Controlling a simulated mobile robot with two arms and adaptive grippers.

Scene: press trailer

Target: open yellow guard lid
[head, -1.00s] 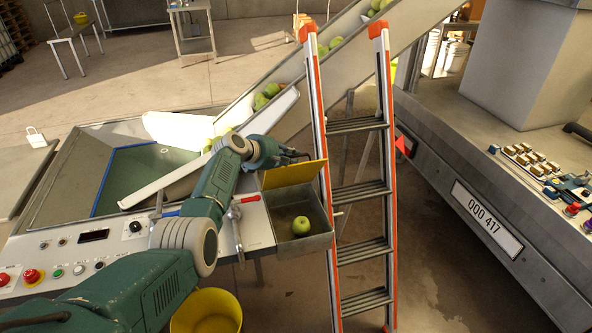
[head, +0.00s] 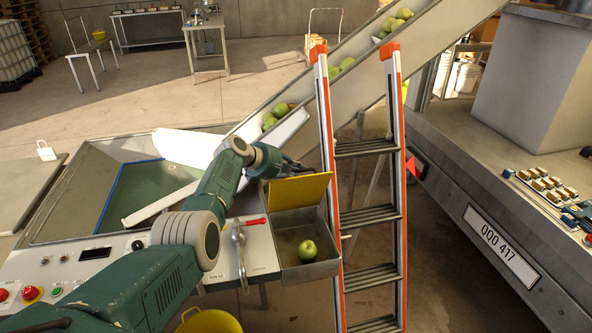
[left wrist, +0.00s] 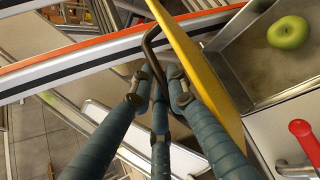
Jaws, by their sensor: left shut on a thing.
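The yellow guard lid (head: 298,192) stands raised at the back edge of a grey metal box (head: 315,271), so the box is open and a green apple (head: 307,250) shows inside. My left gripper (head: 300,168) is behind the lid near its top edge. In the left wrist view the fingers (left wrist: 152,84) are shut around a dark bent handle (left wrist: 150,45) on the lid (left wrist: 200,65). The apple (left wrist: 288,32) and box also show there. My right gripper is not in view.
An orange-and-grey ladder (head: 394,150) stands right beside the box, close to the lid. A conveyor (head: 300,100) with green apples rises behind. A control panel (head: 90,262) with buttons lies left, and a red-handled lever (head: 240,240) sits beside the box. A yellow bucket (head: 210,322) is below.

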